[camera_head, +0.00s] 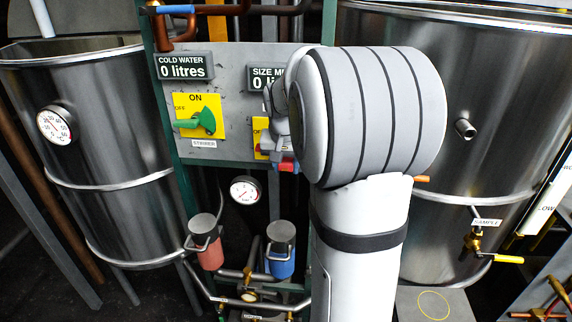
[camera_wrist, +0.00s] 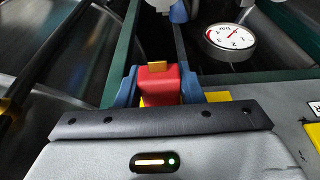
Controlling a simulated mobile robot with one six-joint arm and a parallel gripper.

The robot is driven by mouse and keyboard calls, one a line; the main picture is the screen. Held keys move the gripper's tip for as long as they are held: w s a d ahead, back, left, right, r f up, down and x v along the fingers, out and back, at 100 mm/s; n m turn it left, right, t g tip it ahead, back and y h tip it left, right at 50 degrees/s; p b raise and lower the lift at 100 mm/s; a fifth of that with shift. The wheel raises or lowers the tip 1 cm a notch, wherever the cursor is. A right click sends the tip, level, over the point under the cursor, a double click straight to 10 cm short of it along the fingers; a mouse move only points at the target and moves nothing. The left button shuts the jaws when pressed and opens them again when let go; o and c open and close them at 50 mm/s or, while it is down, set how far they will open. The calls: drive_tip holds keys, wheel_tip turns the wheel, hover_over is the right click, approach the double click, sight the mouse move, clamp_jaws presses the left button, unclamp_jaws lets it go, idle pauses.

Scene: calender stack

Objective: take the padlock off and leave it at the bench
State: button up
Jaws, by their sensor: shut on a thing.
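The padlock (camera_wrist: 160,85) is a red block with a brass-coloured piece, seen in the wrist view between the blue fingers of my gripper (camera_wrist: 158,80). My gripper is shut on it, with one finger at each side. In the head view a red bit of the padlock (camera_head: 288,165) shows beside my gripper's fingers, at the lower edge of the grey control panel (camera_head: 235,110). A yellow switch plate (camera_head: 260,138) with some red on it lies just left of my wrist, mostly covered. My arm hides the shackle area, so I cannot tell whether the padlock is still hooked there. No bench is clearly identifiable.
Large steel tanks stand left (camera_head: 105,150) and right (camera_head: 455,75). A green-handled switch (camera_head: 205,122) is on the panel. Red (camera_head: 210,252) and blue (camera_head: 281,262) canisters with pipes stand below. A grey surface with a yellow ring (camera_head: 408,300) is at the lower right.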

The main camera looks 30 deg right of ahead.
drive_tip(key=shift+s+a+b, duration=0.4)
drive_tip(key=shift+s+a, duration=0.2)
drive_tip(key=shift+s, duration=0.35)
drive_tip(key=shift+s+a+b, duration=0.35)
drive_tip(key=shift+s+a, duration=0.2)
drive_tip(key=shift+s, duration=0.35)
